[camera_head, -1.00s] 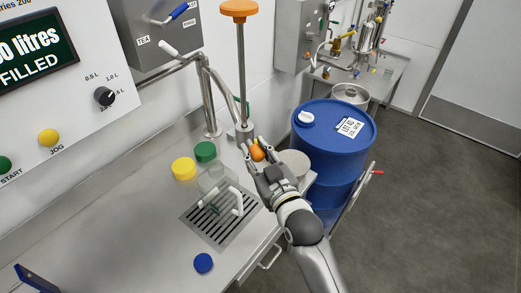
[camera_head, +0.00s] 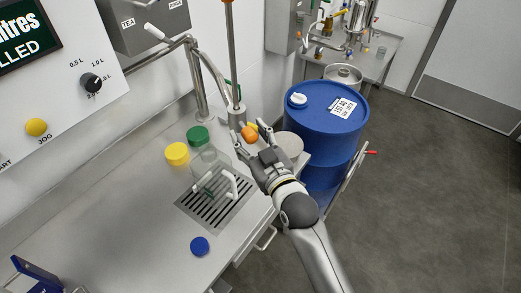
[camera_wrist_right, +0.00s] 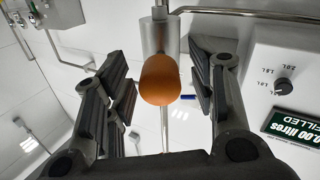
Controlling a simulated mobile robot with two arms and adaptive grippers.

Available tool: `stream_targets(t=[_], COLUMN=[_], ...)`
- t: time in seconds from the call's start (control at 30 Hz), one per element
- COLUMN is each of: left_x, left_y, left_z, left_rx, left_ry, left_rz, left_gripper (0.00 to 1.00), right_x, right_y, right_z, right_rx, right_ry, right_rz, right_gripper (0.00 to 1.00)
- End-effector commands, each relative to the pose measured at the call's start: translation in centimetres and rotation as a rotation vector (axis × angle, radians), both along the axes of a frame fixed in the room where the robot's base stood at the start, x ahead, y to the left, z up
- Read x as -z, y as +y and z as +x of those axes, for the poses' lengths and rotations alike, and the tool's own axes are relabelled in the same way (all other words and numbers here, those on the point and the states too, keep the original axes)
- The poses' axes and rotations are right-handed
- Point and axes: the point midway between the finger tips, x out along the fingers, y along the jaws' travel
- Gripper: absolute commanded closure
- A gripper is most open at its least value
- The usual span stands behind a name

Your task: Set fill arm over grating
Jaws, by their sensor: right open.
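The fill arm (camera_head: 209,70) is a bent metal pipe that ends in a grey metal cylinder (camera_head: 237,117) with a tall rod above it. An orange knob (camera_head: 249,133) sits on the cylinder's near side. The cylinder is behind and to the right of the dark slotted grating (camera_head: 205,214), not over it. My right gripper (camera_head: 251,130) is open at the knob. In the right wrist view, the knob (camera_wrist_right: 160,79) lies between the spread fingers, with a gap on each side. My left gripper is not in view.
Green (camera_head: 198,136), yellow (camera_head: 177,153) and blue (camera_head: 200,246) lids are on the steel counter. A blue drum (camera_head: 325,125) stands to the right of my arm.

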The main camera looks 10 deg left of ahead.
Motion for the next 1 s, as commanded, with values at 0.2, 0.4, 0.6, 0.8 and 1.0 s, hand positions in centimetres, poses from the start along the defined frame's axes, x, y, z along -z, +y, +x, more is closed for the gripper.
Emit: stream_targets(t=[0.2, 0.4, 0.6, 0.8, 1.0], left_x=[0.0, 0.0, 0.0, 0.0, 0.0], left_y=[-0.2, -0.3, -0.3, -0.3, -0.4], left_z=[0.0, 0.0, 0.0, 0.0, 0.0], left_rx=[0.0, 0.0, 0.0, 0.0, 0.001], left_ry=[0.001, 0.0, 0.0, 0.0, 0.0], left_rz=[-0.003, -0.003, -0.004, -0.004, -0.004], left_gripper=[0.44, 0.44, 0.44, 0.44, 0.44], right_x=[0.2, 0.2, 0.2, 0.1, 0.1], right_y=[-2.0, -4.2, -5.9, -6.5, -6.6], right_z=[-2.8, -6.1, -8.4, -9.3, -9.3], right_rx=[-0.001, 0.0, 0.0, -0.001, -0.001], right_ry=[0.001, 0.004, 0.003, 0.003, 0.002], right_rz=[-0.003, -0.003, -0.002, -0.002, -0.001], right_gripper=[0.49, 0.49, 0.49, 0.49, 0.49])
